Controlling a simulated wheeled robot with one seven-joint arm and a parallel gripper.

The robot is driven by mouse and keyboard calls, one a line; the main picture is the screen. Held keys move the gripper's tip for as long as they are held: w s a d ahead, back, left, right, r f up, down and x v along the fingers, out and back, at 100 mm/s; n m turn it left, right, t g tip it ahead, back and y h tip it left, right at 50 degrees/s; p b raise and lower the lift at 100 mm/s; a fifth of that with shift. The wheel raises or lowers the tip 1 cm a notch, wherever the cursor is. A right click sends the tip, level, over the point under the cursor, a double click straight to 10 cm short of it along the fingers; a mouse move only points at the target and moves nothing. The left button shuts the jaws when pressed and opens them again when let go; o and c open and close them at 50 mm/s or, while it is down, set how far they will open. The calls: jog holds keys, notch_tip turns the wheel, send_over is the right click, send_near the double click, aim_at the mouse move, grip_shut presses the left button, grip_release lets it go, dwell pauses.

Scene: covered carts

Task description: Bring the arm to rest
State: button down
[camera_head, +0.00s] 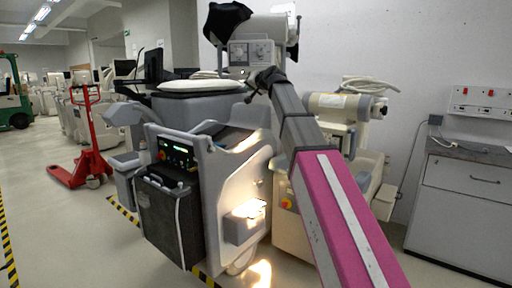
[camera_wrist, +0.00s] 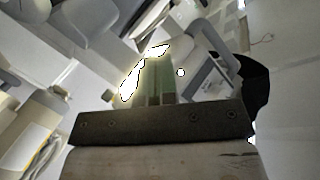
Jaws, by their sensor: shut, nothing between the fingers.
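My arm (camera_head: 335,215) reaches up from the lower right in the head view, with a pink and white link nearest me and dark grey links beyond it. My gripper (camera_head: 262,79) is at its far end, small and dark, in front of the grey and white medical machines. In the wrist view my gripper (camera_wrist: 157,68) shows its two fingers side by side, shut, with nothing between them. A bright glare lies beside the fingertips there. From these views I cannot tell how far the gripper is from the machines behind it.
A grey-white machine cart (camera_head: 222,190) stands close by, left of my arm. A red pallet jack (camera_head: 88,140) stands at the left. A grey cabinet (camera_head: 465,205) is at the right wall. The floor (camera_head: 60,235) at the lower left is clear.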

jog(key=s+d+f+g+h, duration=0.2)
jog(key=s+d+f, duration=0.15)
jog(key=f, duration=0.95)
jog(key=s+d+f+g+h, duration=0.15)
jog(key=d+f, duration=0.25)
jog(key=f, duration=1)
jog(key=s+d+f+g+h, duration=0.1)
jog(key=s+d+f+g, duration=0.15)
jog(key=f, duration=1.05)
jog(key=s+d+f+g+h, duration=0.1)
jog(key=s+d+f, duration=0.3)
jog(key=s+f, duration=0.4)
jog(key=s+d+f+g+h, duration=0.2)
jog(key=s+d+f+g, duration=0.1)
jog(key=s+f, duration=0.5)
jog(key=s+d+f+g+h, duration=0.1)
jog(key=s+d+f+g, duration=0.1)
jog(key=s+d+f, duration=0.3)
jog(key=s+f, duration=0.3)
jog(key=f, duration=0.3)
jog(key=shift+s+d+f, duration=0.25)
jog(key=shift+s+f, duration=0.05)
jog(key=shift+s, duration=0.1)
jog(key=shift+h, duration=0.25)
